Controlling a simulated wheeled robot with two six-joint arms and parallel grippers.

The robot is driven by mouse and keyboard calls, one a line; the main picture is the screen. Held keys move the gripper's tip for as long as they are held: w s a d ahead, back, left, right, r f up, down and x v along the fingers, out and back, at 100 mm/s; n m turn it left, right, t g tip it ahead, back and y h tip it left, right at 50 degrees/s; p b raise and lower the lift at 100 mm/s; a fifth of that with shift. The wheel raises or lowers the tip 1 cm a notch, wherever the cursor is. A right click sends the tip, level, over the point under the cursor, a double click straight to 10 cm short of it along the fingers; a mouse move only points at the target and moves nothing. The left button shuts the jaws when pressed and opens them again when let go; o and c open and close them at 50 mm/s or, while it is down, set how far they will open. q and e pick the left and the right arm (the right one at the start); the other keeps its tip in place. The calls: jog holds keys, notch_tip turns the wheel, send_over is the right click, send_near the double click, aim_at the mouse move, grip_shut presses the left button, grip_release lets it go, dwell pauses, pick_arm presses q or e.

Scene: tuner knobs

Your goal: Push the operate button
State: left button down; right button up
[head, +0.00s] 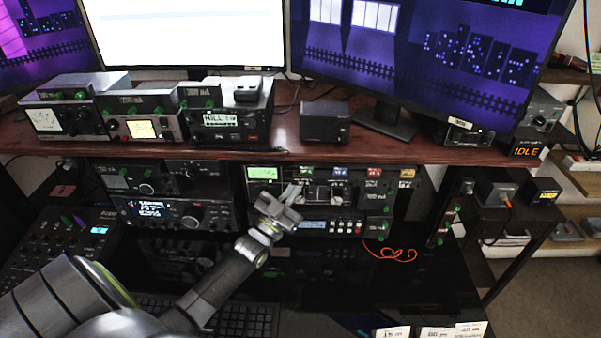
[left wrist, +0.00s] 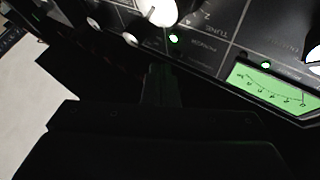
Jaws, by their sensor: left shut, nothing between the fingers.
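My left gripper (head: 291,195) is shut and empty, held close in front of the tuner unit (head: 375,188) on the lower shelf, just right of its green meter (head: 262,173). In the left wrist view the dark gripper (left wrist: 160,82) points at the tuner's black panel (left wrist: 215,35). I cannot tell which control is the operate button, or whether the fingertips touch the panel. My right gripper is not in view.
The wooden shelf (head: 440,151) overhangs the tuner. A radio with a blue display (head: 160,210) stands to the left. A red cable (head: 392,253) hangs to the right. A box at the far right reads IDLE (head: 526,152).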

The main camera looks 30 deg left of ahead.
pick_arm(q)
jog(key=shift+w, duration=0.1)
dwell(0.3)
jog(key=shift+w+a, duration=0.25)
jog(key=shift+w, duration=0.05)
jog(key=shift+w, duration=0.1)
dwell(0.4)
jog(key=shift+s+d, duration=0.25)
jog(key=shift+s, duration=0.25)
jog(key=s+d+p, duration=0.2)
jog(key=s+d, duration=0.1)
jog(key=s, duration=0.2)
dwell(0.5)
